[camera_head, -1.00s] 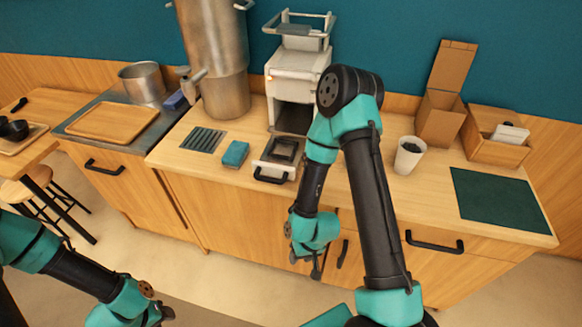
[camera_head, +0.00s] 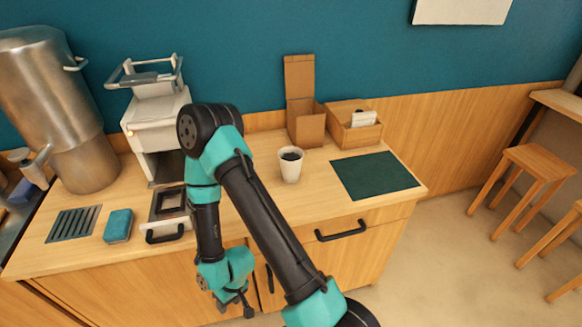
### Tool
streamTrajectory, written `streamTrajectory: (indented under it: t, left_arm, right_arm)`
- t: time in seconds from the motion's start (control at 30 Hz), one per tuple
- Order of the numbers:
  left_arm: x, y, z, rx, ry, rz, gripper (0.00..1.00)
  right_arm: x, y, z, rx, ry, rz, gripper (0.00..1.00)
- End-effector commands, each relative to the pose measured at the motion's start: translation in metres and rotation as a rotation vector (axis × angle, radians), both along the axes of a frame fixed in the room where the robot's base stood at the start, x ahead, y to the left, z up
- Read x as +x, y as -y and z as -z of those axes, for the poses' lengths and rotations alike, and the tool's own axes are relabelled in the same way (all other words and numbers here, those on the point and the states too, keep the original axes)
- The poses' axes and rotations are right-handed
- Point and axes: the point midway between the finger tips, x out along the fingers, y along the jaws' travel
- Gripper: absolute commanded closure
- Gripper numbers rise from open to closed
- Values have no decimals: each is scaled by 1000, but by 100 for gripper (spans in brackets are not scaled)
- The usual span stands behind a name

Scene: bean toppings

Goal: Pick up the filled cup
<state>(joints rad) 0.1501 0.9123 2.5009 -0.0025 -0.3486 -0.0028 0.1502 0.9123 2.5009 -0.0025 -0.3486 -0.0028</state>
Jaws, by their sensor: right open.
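A white cup (camera_head: 291,168) with dark contents near its rim stands upright on the wooden counter, right of my right arm. My right gripper (camera_head: 236,306) hangs low in front of the counter's drawers, pointing down, well below and to the left of the cup. It is open and nothing shows between its fingers. My left gripper is out of the picture.
A dark green mat (camera_head: 375,176) lies right of the cup. A cardboard box (camera_head: 305,125) and a wooden box (camera_head: 352,133) stand behind. A white machine (camera_head: 158,125), a teal sponge (camera_head: 118,226) and a metal urn (camera_head: 55,105) are on the left. Stools (camera_head: 530,165) stand at right.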

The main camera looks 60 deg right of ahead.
Motion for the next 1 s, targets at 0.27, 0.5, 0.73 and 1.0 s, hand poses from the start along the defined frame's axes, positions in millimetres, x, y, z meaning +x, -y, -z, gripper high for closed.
streamTrajectory:
  t: [0.27, 0.5, 0.73, 1.0]
  left_arm:
    - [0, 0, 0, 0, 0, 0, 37]
    - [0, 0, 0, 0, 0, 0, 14]
    - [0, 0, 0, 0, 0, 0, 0]
    - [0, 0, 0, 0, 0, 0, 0]
  right_arm:
    - [0, 0, 0, 0, 0, 0, 57]
    - [0, 0, 0, 0, 0, 0, 57]
    - [0, 0, 0, 0, 0, 0, 57]
    - [0, 0, 0, 0, 0, 0, 57]
